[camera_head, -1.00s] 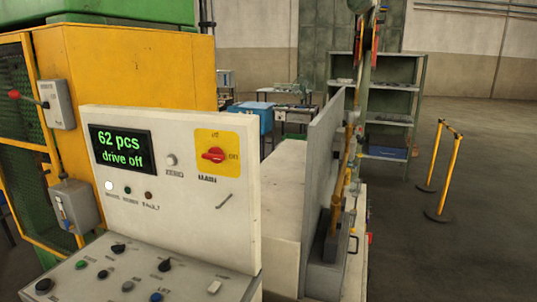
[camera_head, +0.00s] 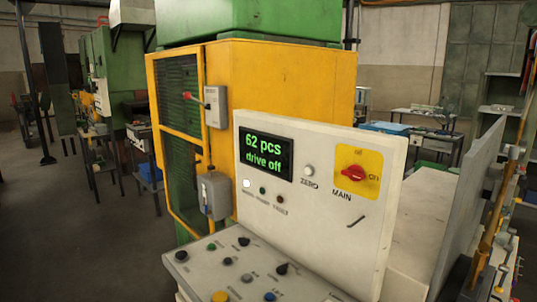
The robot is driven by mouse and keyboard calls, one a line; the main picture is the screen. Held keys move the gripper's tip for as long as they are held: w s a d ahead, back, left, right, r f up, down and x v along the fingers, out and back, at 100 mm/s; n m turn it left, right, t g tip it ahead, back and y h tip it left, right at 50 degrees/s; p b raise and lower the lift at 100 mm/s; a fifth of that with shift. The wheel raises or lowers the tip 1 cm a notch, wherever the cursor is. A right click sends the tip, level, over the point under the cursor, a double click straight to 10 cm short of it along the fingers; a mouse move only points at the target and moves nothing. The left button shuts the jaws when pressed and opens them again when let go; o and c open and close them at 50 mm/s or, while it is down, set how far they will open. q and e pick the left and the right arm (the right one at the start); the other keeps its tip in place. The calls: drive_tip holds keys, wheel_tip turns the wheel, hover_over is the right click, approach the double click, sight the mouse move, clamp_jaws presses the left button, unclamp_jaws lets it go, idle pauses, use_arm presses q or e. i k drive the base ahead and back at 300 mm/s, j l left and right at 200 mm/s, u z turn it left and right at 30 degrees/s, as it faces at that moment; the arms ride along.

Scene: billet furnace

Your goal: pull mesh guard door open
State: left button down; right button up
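The mesh guard door (camera_head: 181,130) is a yellow frame with dark mesh on the left face of the yellow machine housing (camera_head: 283,85). It looks closed against the housing, though its edge is seen at a slant. A grey switch box (camera_head: 215,106) with a red-knobbed handle (camera_head: 188,96) sits beside the door at its upper right. A second grey box (camera_head: 214,195) sits lower down by the door's right edge. Neither of my grippers is in view.
A control panel (camera_head: 320,190) reading "62 pcs, drive off" with a red MAIN switch (camera_head: 352,174) stands in front of the housing. Its button desk (camera_head: 250,270) juts toward me. Open floor (camera_head: 80,235) lies to the left, with green machines (camera_head: 112,75) and small tables behind.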

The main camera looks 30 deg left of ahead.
sight(202, 162)
drive_tip(key=u, duration=1.5)
drive_tip(key=i+j+z, duration=0.1)
drive_tip(key=z, duration=0.4)
drive_tip(key=i+j+z, duration=0.25)
drive_tip(key=z, duration=0.2)
